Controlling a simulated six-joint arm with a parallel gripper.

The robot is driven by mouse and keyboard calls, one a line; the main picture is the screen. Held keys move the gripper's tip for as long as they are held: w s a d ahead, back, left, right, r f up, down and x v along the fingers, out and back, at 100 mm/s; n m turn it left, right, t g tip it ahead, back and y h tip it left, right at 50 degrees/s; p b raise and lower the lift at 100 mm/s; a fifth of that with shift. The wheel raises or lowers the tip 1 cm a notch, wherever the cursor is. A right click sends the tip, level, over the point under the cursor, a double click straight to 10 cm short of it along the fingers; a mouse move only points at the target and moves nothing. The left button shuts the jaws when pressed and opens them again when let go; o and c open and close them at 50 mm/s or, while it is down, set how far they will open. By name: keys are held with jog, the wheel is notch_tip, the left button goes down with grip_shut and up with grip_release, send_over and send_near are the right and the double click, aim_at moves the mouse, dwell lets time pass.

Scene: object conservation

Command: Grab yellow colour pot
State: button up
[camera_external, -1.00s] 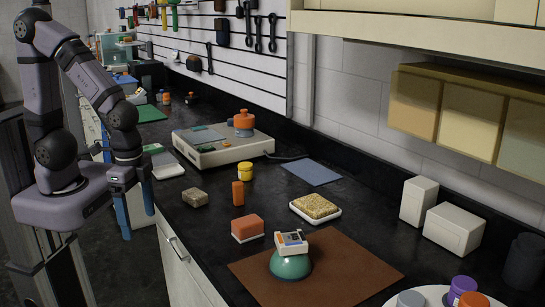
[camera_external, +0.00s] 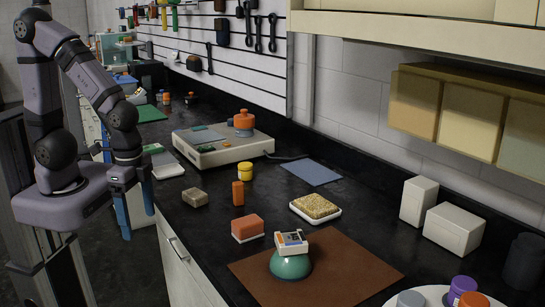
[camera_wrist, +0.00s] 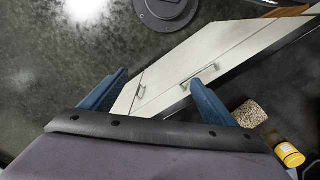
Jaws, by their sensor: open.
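The yellow pot (camera_external: 245,171) is a small round jar standing on the black counter, in front of the white device and behind an orange block. In the wrist view the yellow pot (camera_wrist: 290,154) shows at the lower right, right of my gripper's fingers. My gripper (camera_external: 134,206) has two blue fingers pointing down, left of the counter edge and well away from the pot. In the wrist view my gripper's fingers (camera_wrist: 155,95) stand wide apart with nothing between them but the cabinet front and floor further off.
A speckled block (camera_external: 195,197) and an upright orange block (camera_external: 238,193) stand near the pot. A white device (camera_external: 222,152) with an orange knob is behind it. A red sponge (camera_external: 247,229), tan sponge (camera_external: 315,206) and green dome (camera_external: 290,265) are further forward.

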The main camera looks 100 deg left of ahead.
aim_at(246, 169)
jog(key=c, duration=0.6)
jog(key=shift+o, duration=0.2)
